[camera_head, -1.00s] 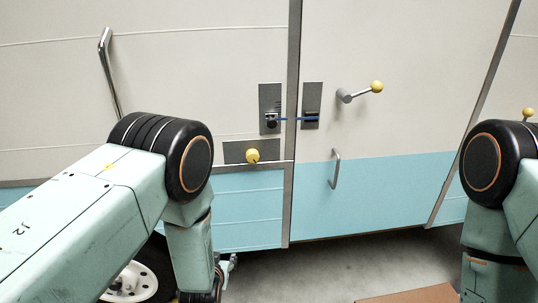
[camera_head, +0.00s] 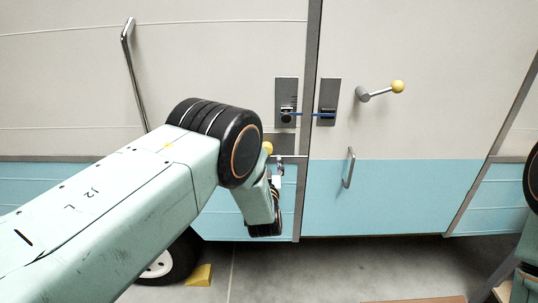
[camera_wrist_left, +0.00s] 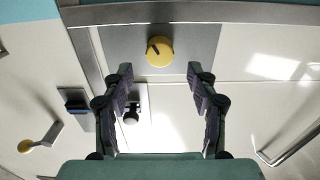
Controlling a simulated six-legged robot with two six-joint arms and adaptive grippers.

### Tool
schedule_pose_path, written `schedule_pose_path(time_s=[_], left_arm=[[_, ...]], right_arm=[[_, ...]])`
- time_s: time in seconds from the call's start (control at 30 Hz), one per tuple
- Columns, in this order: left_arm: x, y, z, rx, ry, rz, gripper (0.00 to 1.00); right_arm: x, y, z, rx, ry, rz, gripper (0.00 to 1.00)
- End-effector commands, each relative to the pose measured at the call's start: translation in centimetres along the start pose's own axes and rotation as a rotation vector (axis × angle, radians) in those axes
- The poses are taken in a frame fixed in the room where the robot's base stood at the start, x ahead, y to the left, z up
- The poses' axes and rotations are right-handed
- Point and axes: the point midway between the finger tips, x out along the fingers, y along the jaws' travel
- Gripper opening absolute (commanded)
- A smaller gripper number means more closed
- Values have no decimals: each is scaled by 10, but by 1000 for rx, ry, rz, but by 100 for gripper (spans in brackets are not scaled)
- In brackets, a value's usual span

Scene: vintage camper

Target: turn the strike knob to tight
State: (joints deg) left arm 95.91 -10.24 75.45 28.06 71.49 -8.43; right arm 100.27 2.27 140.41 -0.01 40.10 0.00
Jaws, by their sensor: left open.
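The strike knob is a round yellow knob (camera_wrist_left: 159,51) with a dark pointer mark, on a grey plate (camera_wrist_left: 205,40). In the head view only part of the yellow knob (camera_head: 267,148) shows past my left arm. My left gripper (camera_wrist_left: 160,73) is open and empty, its fingers spread below the knob in the wrist view, one to each side. The knob lies beyond the fingertips, and I see no contact. Any lettering on the plate cannot be read. My right gripper is out of view.
Above the knob, a latch plate (camera_head: 287,84) and a door plate (camera_head: 329,90) are joined by a thin blue piece. The door has a yellow-ended lever (camera_head: 381,90) and a small handle (camera_head: 348,167). A long grab handle (camera_head: 129,60) stands left. A yellow wedge (camera_head: 199,274) lies by the wheel.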

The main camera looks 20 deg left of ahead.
Motion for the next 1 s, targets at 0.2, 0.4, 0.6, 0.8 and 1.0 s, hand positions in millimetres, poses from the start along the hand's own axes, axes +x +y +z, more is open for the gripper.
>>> schedule_pose_path(time_s=[0.2,0.4,0.6,0.8,1.0], left_arm=[[29,1,1,-1,1,1,58],[44,4,1,0,0,3,58],[48,6,1,1,-2,5,58],[48,6,1,1,-2,5,58],[48,6,1,1,-2,4,42]], right_arm=[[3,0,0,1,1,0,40],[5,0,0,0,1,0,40],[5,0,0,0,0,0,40],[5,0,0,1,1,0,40],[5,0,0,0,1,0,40]])
